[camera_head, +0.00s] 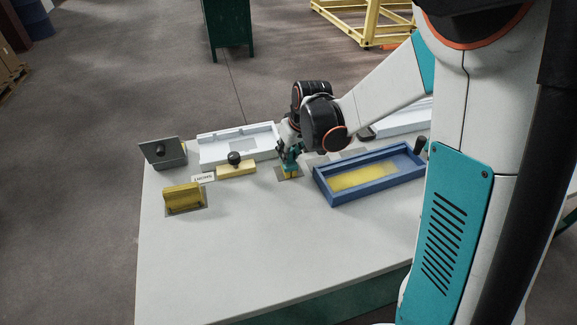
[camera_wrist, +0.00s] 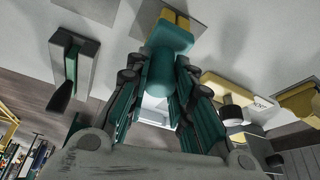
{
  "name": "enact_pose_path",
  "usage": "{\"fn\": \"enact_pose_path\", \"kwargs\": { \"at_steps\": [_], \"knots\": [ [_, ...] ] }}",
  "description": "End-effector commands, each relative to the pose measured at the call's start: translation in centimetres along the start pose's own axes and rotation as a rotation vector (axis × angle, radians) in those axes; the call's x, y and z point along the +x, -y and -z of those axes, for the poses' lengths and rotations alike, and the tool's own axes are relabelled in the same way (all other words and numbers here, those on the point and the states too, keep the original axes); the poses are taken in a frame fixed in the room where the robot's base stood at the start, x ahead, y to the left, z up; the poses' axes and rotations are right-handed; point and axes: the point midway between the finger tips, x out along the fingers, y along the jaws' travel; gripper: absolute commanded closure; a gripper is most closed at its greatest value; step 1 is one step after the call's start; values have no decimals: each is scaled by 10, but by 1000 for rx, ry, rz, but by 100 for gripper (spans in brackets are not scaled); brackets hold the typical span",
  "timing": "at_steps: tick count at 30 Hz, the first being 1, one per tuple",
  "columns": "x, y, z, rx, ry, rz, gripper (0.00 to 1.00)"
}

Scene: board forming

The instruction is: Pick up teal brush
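The teal brush (camera_wrist: 168,60) stands upright, bristles down, at the far middle of the table. Its teal handle points toward the wrist camera, and a yellow part (camera_wrist: 178,18) shows at its far end. My gripper (camera_wrist: 157,72) has its two teal-and-black fingers on either side of the handle, close to it. I cannot tell whether both fingers press on it. In the head view my gripper (camera_head: 290,150) is low over the brush's spot, and the brush there is mostly hidden by the fingers. A small brown pad (camera_head: 288,175) lies under it.
A blue frame with a yellow inset (camera_head: 330,184) is close to the right. A white tray (camera_head: 240,138) and a yellow block with a black knob (camera_head: 237,170) are to the left. Further left are a yellow piece (camera_head: 183,198) and a grey tool (camera_head: 161,153). The table front is clear.

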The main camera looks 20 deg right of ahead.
Motion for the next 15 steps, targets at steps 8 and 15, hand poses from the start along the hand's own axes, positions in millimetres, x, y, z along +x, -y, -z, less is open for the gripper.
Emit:
{"fn": "enact_pose_path", "kwargs": {
  "at_steps": [8, 15],
  "knots": [
    [0, 0, 0, 0, 0, 0, 100],
    [-6, 0, 2, 0, 0, 0, 100]
  ]
}}
